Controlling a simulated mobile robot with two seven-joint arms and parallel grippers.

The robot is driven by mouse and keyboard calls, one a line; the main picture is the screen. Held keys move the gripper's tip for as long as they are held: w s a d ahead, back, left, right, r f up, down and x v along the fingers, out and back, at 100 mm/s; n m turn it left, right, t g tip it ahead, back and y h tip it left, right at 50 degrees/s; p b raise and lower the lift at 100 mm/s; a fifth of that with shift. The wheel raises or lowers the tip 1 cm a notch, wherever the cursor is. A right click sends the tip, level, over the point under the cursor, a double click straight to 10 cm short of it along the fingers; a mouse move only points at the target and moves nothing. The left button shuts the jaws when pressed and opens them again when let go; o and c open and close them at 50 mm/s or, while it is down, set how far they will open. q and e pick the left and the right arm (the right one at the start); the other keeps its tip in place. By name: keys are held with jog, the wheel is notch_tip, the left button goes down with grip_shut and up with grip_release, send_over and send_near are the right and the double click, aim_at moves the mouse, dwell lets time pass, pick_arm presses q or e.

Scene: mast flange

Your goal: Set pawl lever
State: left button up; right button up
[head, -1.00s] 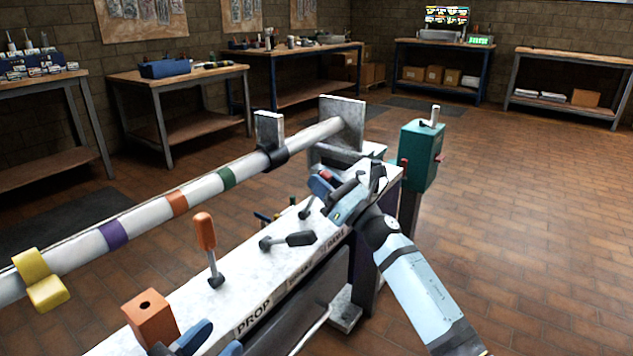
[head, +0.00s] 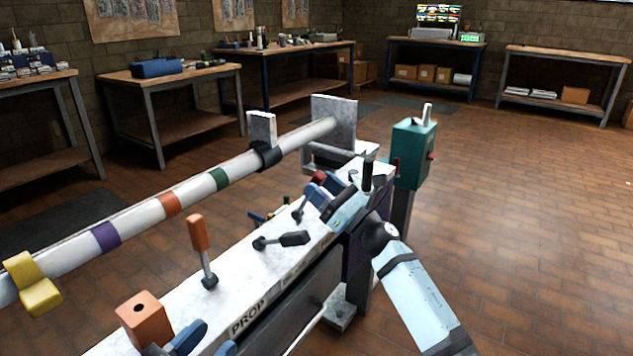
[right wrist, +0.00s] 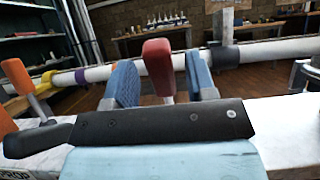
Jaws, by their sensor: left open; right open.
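A red-handled lever (head: 318,177) stands near the far end of the white bench top; no pawl label is readable. My right gripper (head: 322,192) is open around it. In the right wrist view the red handle (right wrist: 158,68) rises between the two blue fingers (right wrist: 163,85), with gaps on both sides. An orange-handled lever (head: 198,235) stands nearer, and a black-handled lever (head: 292,238) lies low between them. My left gripper (head: 207,340) is open at the bottom edge, beside an orange block (head: 144,318), and mostly out of frame.
A white pole (head: 140,220) with coloured bands runs along the bench's left side, with a yellow clamp (head: 35,285) on it. A teal box (head: 414,150) on a post stands beyond the right gripper. The bench front carries a PROP label (head: 248,318). The floor at right is clear.

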pick_arm(q)
jog(key=shift+s+d+f+n+g+y+p, duration=0.2)
jog(key=shift+s+d+n+g+p, duration=0.15)
jog(key=shift+n+p, duration=0.25)
jog(key=shift+s+d+f+n+g+y+p, duration=0.1)
jog(key=shift+s+f+n+g+p, duration=0.15)
jog(key=shift+s+n+p, duration=0.3)
pick_arm(e)
jog(key=v, duration=1.2)
pick_arm(q)
jog(key=shift+w+r, duration=0.1)
jog(key=shift+w, duration=0.1)
pick_arm(e)
jog(key=shift+f, duration=0.15)
